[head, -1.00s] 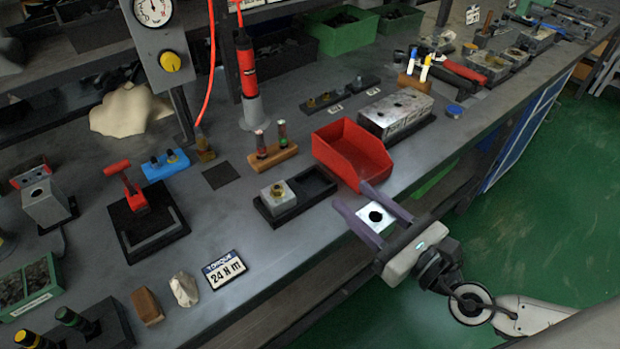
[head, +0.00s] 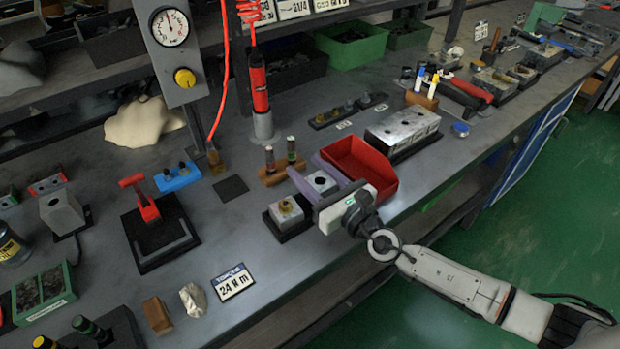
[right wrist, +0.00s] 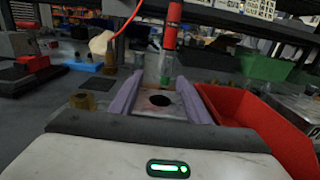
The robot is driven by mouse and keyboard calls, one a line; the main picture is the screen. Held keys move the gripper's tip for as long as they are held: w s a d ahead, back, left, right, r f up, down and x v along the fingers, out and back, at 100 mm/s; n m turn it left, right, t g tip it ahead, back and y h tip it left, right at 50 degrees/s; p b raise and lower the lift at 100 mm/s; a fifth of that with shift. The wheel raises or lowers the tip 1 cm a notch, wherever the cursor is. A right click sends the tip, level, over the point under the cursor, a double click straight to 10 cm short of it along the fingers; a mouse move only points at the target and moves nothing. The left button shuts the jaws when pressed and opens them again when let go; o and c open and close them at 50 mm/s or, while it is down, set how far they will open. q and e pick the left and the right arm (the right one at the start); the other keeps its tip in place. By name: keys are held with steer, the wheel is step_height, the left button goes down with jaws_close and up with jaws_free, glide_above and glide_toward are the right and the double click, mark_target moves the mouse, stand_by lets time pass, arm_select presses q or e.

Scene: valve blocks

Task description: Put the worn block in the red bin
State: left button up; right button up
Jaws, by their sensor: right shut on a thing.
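My right gripper (head: 302,165), with purple fingers, is shut on a grey metal block with a dark round hole (head: 321,183). The held block also shows between the fingers in the right wrist view (right wrist: 159,103). It is at or just above the right part of a black two-place tray (head: 294,236); I cannot tell whether it touches. A similar block with a brass fitting (head: 286,211) sits in the tray's left place. The open red bin (head: 376,179) is just right of the gripper and also shows in the right wrist view (right wrist: 262,122). My left gripper is not in view.
A wooden stand with two dark plugs (head: 282,172) is behind the tray. A large metal block (head: 403,130) stands beyond the bin. A red tool (head: 259,85) hangs behind. The bench in front of the torque sign (head: 232,282) has some clear room.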

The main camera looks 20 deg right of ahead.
steer(key=shift+d+f, duration=0.1)
steer(key=shift+f, duration=0.85)
steer(key=shift+s, duration=0.1)
steer(key=shift+f+b, duration=0.2)
steer(key=shift+b, duration=0.15)
steer(key=o, duration=0.9)
steer(key=shift+f, duration=0.15)
steer(key=o, duration=0.4)
